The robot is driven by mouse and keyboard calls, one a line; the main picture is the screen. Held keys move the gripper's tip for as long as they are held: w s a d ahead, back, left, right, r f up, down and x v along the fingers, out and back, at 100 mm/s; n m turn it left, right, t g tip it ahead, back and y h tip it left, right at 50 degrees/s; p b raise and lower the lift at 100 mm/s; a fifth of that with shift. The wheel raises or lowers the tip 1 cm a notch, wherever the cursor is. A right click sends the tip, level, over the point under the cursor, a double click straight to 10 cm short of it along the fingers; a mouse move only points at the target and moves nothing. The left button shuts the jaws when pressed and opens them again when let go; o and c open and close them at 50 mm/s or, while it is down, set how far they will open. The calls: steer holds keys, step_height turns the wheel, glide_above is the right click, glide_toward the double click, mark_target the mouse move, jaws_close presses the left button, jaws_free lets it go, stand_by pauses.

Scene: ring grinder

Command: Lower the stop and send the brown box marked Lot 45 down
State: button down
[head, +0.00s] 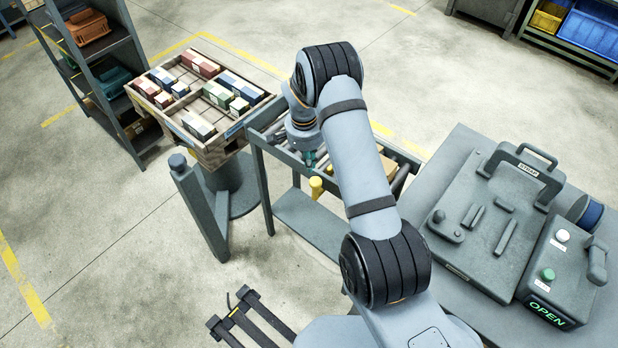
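My gripper (311,160) hangs over the roller conveyor (262,135) at its left part, mostly hidden behind my arm. Its fingers are too small and covered to tell open from shut. A yellow post-like piece (316,187) shows just below it at the conveyor's near side; I cannot tell whether this is the stop or whether they touch. A brown surface (401,179), perhaps a box, shows at the conveyor's right end, partly behind my arm. No Lot 45 mark is readable.
A wooden crate (178,132) of coloured boxes stands on a round pedestal (240,195) left of the conveyor. A grey post (200,210) stands before it. Shelves (110,60) are at far left. The right bench (455,150) holds a strap machine (490,215) and an OPEN panel (560,265).

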mark_target(314, 182)
steer(key=shift+s+d+r+m, duration=0.2)
steer(key=shift+s+m, duration=0.1)
steer(key=shift+m, duration=0.3)
steer(key=shift+s+d+r+m, duration=0.15)
steer(key=shift+s+d+m, duration=0.05)
steer(key=shift+d+m, duration=0.25)
steer(key=shift+w+a, duration=0.15)
steer(key=shift+a, duration=0.2)
steer(key=shift+d+f, duration=0.15)
steer(key=shift+f, duration=0.1)
steer(key=shift+f+b, duration=0.3)
steer(key=shift+f, duration=0.05)
steer(key=f, duration=0.2)
steer(key=f+b, duration=0.1)
steer(key=f, duration=0.1)
steer(key=f+b, duration=0.1)
steer(key=shift+w+d+f, duration=0.2)
steer(key=shift+w+f, duration=0.05)
steer(key=shift+f, duration=0.25)
steer(key=shift+b, duration=0.3)
